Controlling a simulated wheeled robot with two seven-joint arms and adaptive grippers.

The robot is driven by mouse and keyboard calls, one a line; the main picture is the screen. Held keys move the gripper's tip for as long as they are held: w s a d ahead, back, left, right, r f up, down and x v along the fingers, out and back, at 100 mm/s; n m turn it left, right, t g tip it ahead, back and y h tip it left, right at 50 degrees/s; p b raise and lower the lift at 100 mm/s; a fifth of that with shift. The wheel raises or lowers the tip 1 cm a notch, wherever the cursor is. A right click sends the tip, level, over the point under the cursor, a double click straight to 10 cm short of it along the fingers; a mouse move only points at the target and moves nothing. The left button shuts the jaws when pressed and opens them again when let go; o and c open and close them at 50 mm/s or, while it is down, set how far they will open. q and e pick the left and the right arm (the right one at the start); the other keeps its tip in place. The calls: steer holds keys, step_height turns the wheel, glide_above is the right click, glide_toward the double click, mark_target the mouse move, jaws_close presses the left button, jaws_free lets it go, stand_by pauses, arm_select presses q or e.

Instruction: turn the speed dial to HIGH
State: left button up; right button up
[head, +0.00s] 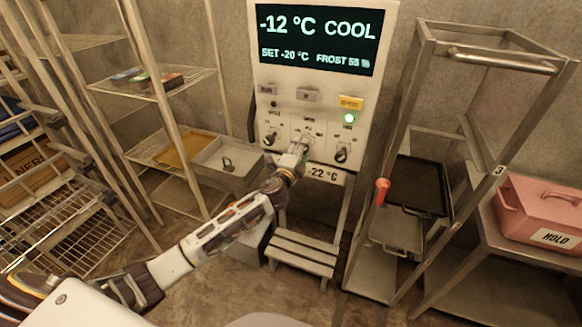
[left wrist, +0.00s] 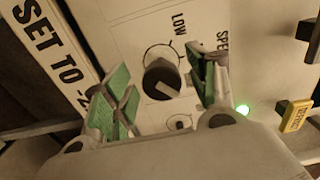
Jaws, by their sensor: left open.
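The speed dial (left wrist: 161,79) is a round black knob on the white control panel (left wrist: 130,30), beside the printed words LOW and SPE. A pale bar on its face slants toward the lower right of the left wrist view; no HIGH label can be read. My left gripper (left wrist: 165,82) is open, with its green-padded fingers on either side of the dial, apparently apart from it. In the head view my left gripper (head: 298,147) is at the panel's middle dial and hides most of it. My right gripper is not in view.
Other dials flank it: one on the left (head: 271,137) and one on the right (head: 342,152). A green lamp (head: 349,118) glows below a yellow tag (head: 350,103). A step stool (head: 300,255) stands below. Racks stand left, with a trolley (head: 372,270) and pink box (head: 540,210) right.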

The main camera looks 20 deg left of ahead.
arm_select(q)
steer(key=s, duration=1)
steer(key=shift+s+a, duration=0.15)
steer(key=shift+s, duration=0.2)
stand_by(0.7)
